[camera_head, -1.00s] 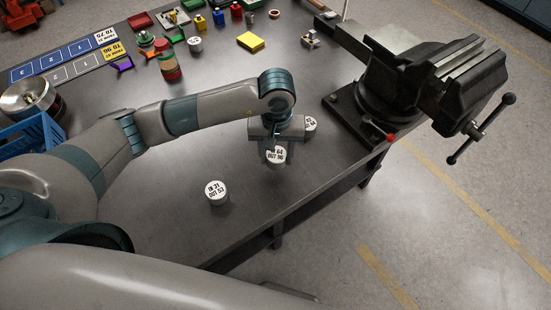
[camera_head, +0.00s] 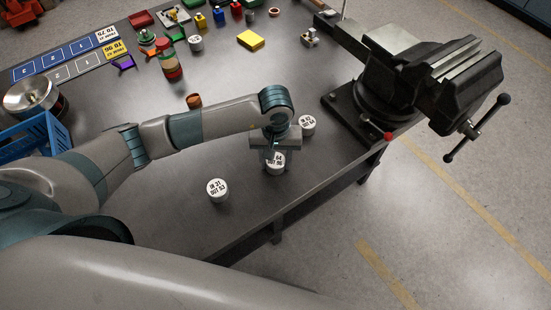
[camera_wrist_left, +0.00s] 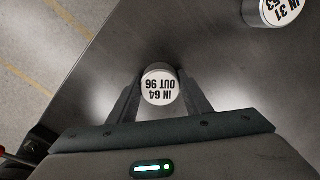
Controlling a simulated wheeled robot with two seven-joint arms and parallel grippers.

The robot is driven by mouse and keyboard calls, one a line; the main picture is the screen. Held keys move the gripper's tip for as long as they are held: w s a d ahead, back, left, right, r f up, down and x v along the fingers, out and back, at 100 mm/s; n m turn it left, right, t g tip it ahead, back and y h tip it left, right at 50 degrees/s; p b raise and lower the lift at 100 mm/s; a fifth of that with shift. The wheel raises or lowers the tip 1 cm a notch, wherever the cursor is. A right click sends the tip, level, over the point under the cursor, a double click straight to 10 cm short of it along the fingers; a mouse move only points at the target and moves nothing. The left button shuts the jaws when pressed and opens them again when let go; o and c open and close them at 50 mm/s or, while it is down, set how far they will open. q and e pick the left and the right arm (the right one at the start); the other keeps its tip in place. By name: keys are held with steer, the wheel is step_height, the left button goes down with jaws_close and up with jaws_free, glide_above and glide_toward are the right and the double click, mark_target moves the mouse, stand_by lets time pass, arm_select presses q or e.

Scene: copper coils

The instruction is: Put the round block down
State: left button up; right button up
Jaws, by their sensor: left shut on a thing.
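The round block (camera_head: 276,167) is a short white-topped cylinder marked IN 64 OUT 96. My left gripper (camera_head: 275,151) is above it with its fingers pointing down, shut on it. In the left wrist view the block (camera_wrist_left: 161,88) sits between the two fingers (camera_wrist_left: 160,96), its label facing the camera. It is at or just above the dark table top; I cannot tell whether its base touches. My right gripper is not in view.
A similar block marked IN 31 (camera_head: 217,190) stands to the left, and another (camera_head: 307,125) behind to the right. A large bench vise (camera_head: 420,75) is at the table's right. The near table edge is close. A small copper-coloured ring (camera_head: 194,101) lies behind my arm.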

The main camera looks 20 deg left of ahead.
mark_target(276, 161)
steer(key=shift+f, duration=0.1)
arm_select(q)
steer(key=shift+f, duration=0.15)
steer(key=o, duration=1.2)
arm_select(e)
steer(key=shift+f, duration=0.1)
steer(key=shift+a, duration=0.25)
arm_select(q)
steer(key=shift+r, duration=0.3)
steer(key=shift+r+b, duration=2.35)
steer(key=shift+r, duration=3.55)
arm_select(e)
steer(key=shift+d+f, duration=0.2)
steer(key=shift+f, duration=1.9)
